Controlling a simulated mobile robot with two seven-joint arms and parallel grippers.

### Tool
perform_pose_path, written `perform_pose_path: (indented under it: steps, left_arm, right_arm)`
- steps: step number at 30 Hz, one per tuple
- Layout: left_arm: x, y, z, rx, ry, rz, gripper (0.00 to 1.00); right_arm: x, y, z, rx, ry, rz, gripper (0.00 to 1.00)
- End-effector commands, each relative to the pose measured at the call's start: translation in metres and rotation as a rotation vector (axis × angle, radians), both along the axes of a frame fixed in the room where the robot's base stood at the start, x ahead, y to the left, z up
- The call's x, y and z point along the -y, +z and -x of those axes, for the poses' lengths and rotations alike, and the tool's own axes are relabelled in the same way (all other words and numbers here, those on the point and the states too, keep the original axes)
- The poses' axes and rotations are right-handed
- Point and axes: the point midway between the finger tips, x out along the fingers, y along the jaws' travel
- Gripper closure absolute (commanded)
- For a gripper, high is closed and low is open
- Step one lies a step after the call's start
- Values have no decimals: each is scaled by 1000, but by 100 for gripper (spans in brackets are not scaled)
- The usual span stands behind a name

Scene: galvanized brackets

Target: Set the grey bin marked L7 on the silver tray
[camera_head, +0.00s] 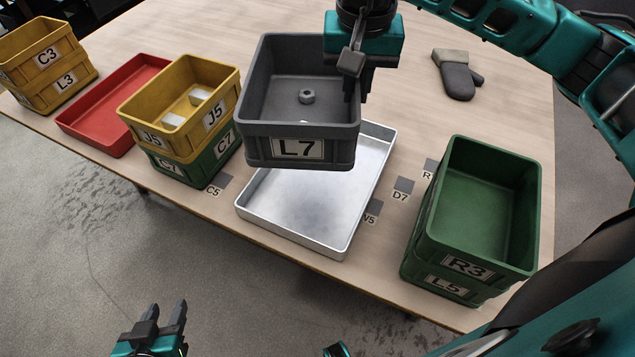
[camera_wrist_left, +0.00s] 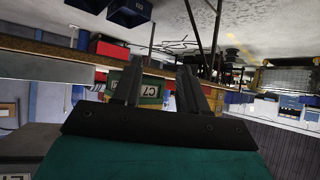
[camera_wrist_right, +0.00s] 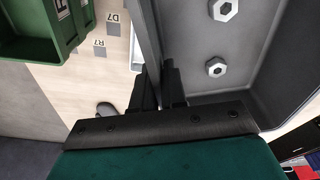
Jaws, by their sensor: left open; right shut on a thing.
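The grey bin marked L7 (camera_head: 302,150) hangs roughly level above the back part of the silver tray (camera_head: 253,222) and hides that part. A hex nut (camera_head: 306,96) lies in the bin; the right wrist view shows two nuts, one of them near the bin's middle (camera_wrist_right: 217,67). My right gripper (camera_head: 353,88) is shut on the bin's right wall, with a finger on each side of it (camera_wrist_right: 160,80). The visible front of the tray is empty. My left gripper (camera_head: 165,312) is open and empty, low in front of the table, away from the bin.
Left of the tray, a yellow J5 bin (camera_head: 185,137) sits on a green C7 bin (camera_head: 190,172). Further left are a red tray (camera_head: 78,118) and yellow bins (camera_head: 30,75). Right are stacked green R3 and L5 bins (camera_head: 470,267). A glove (camera_head: 457,80) lies behind.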

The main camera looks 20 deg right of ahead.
Motion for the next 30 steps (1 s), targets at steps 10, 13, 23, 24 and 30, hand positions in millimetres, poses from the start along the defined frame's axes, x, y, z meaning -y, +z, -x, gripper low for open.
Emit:
perform_pose_path:
  steps: [10, 13, 23, 24, 30]
  left_arm:
    - [9, -20, -15, 29, -12, 19, 57]
    - [9, -23, -15, 28, -15, 20, 57]
    - [16, -26, -15, 24, -27, 30, 57]
    - [17, -26, -15, 25, -28, 30, 57]
    - [18, -27, -16, 26, -30, 33, 57]
  right_arm:
    - [32, -15, 2, 5, -390, -4, 100]
    - [32, -37, 3, 1, -395, -3, 100]
    - [32, -124, 3, 2, -392, -3, 100]
    - [32, -132, 2, 2, -392, -3, 100]
    - [32, -158, 1, 6, -392, -5, 100]
